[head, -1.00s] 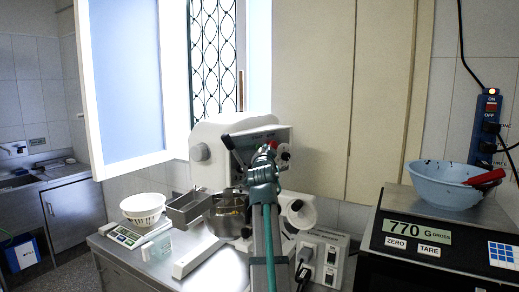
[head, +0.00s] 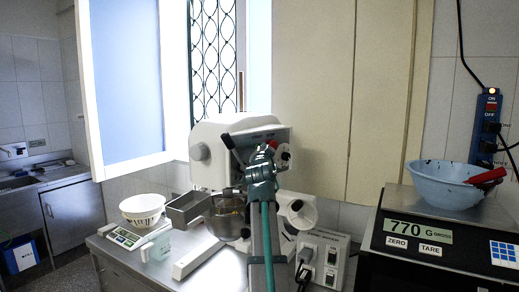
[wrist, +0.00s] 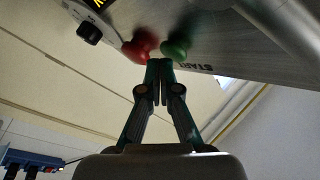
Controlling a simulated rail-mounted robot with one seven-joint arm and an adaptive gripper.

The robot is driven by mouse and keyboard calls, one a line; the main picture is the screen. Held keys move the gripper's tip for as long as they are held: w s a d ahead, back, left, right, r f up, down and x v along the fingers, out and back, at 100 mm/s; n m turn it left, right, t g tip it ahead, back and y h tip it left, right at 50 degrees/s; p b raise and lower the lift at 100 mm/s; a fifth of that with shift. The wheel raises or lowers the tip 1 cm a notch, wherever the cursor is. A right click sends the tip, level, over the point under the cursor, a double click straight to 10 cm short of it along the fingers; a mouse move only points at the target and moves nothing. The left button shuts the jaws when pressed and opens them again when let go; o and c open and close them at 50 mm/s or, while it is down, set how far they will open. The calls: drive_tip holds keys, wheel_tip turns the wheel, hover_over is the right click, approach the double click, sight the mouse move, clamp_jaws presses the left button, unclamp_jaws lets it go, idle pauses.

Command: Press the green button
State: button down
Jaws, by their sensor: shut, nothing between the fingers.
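The green button (wrist: 177,46) is a round knob on the machine's grey panel in the wrist view, beside a START label. A red knob (wrist: 142,46) sits just to its left. My gripper (wrist: 160,61) is shut and empty, its fingertips at the gap between the two knobs, close to the lower left edge of the green one. Whether they touch it I cannot tell. In the head view my arm stands in front of the white machine (head: 207,155) and hides the green button; its fingertips are not clear there.
A black knob (wrist: 89,33) is on the same panel. On the steel table are a metal tray (head: 188,208), a small scale with a white bowl (head: 142,208), and a power box (head: 324,262). A large scale with a blue bowl (head: 445,185) stands at right.

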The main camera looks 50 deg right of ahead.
drive_tip(key=shift+w+d+b, duration=0.1)
drive_tip(key=shift+w+b, duration=0.3)
drive_tip(key=shift+b, duration=0.15)
idle(0.5)
drive_tip(key=shift+s, duration=0.1)
idle(0.3)
drive_tip(key=shift+s+p, duration=0.3)
drive_tip(key=shift+s, duration=0.4)
drive_tip(key=s+p, duration=0.1)
drive_tip(key=s, duration=0.1)
drive_tip(key=s+a+p, duration=0.1)
drive_tip(key=s, duration=0.2)
drive_tip(key=shift+p, duration=0.3)
